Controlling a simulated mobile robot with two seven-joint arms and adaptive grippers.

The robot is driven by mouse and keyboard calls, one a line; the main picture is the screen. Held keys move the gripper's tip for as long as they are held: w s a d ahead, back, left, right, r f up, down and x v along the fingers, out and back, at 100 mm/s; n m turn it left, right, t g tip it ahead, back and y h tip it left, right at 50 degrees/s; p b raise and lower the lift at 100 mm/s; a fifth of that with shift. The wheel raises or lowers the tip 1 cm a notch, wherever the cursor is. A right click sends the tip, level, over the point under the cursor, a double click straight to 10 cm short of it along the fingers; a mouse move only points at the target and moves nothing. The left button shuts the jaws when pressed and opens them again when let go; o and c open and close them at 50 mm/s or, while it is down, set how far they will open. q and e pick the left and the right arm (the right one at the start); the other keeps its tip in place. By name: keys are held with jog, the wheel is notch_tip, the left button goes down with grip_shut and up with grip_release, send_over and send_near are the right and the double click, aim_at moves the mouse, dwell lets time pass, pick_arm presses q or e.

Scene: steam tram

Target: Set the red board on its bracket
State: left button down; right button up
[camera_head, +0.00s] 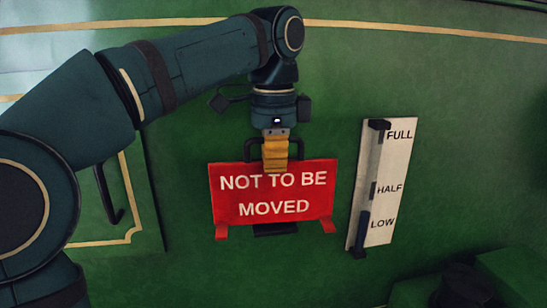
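The red board (273,194) reads "NOT TO BE MOVED" and is upright with a slight tilt in front of the green wall. It has two red feet at its lower corners and a black handle (250,150) on top. My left gripper (275,168) comes down from above, and its yellow fingers appear shut on the handle's middle. A dark piece (275,230), perhaps the bracket, shows just under the board's lower edge. Most of it is hidden, and I cannot tell whether the board touches it. My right gripper is out of view.
A white level gauge (397,165) marked FULL, HALF and LOW stands close to the board's right. A black hooked handle (109,195) is on a gold-lined green panel at left. Dark green and black shapes (465,285) fill the lower right corner. The wall below the board is clear.

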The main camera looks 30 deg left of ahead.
pick_arm(q)
jog(key=c, duration=1.1)
grip_release()
jog(key=shift+o, duration=0.2)
jog(key=shift+r, duration=0.15)
